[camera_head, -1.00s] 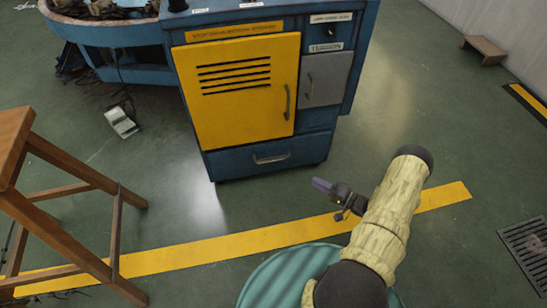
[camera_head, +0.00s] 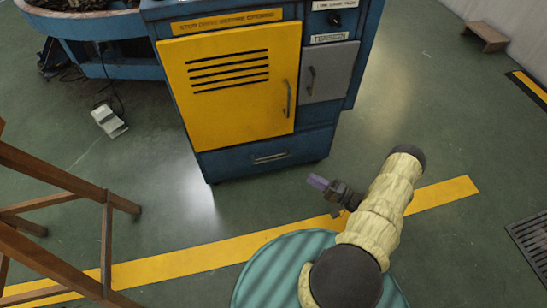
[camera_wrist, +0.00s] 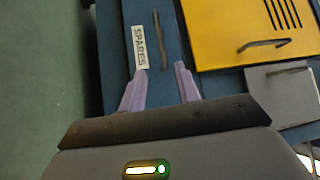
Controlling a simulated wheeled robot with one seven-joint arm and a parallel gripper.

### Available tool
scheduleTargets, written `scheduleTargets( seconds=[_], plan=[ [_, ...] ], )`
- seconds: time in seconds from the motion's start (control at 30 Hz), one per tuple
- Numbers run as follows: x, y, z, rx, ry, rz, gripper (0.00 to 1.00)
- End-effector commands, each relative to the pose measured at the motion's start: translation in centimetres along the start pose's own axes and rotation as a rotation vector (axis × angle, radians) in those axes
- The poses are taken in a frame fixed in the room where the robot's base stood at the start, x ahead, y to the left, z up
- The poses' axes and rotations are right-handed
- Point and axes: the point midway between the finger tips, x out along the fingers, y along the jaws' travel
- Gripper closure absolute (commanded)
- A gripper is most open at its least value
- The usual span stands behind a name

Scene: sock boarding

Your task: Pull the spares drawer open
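The spares drawer (camera_head: 225,165) is the blue front at the bottom of the blue cabinet, below the yellow door, and looks closed. Its grey bar handle (camera_head: 270,157) is in the middle of that front. In the wrist view, the drawer front (camera_wrist: 180,45) carries a white "SPARES" label (camera_wrist: 140,48) beside the handle (camera_wrist: 160,40). My gripper (camera_wrist: 160,68) is open and empty, its two purple fingers apart. In that view the handle lies ahead, between the lines of the fingers. In the head view my gripper (camera_head: 318,182) is low, in front of the drawer's right part, apart from it.
The yellow door (camera_head: 225,90) and a grey door (camera_head: 328,72) are above the drawer. A wooden stool (camera_head: 104,240) stands at left. A white pedal-like box (camera_head: 109,122) lies on the floor. The floor before the drawer is clear, with a yellow stripe (camera_head: 180,264).

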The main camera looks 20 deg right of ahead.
Motion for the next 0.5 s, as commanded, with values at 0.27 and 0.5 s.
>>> scheduleTargets(
  seconds=[0.27, 0.5],
  plan=[
    [3.0, 0.1, 0.1, 0.001, -0.005, -0.003, 0.68],
    [7.4, 0.2, 0.2, -0.001, -0.006, -0.003, 0.68]
  ],
)
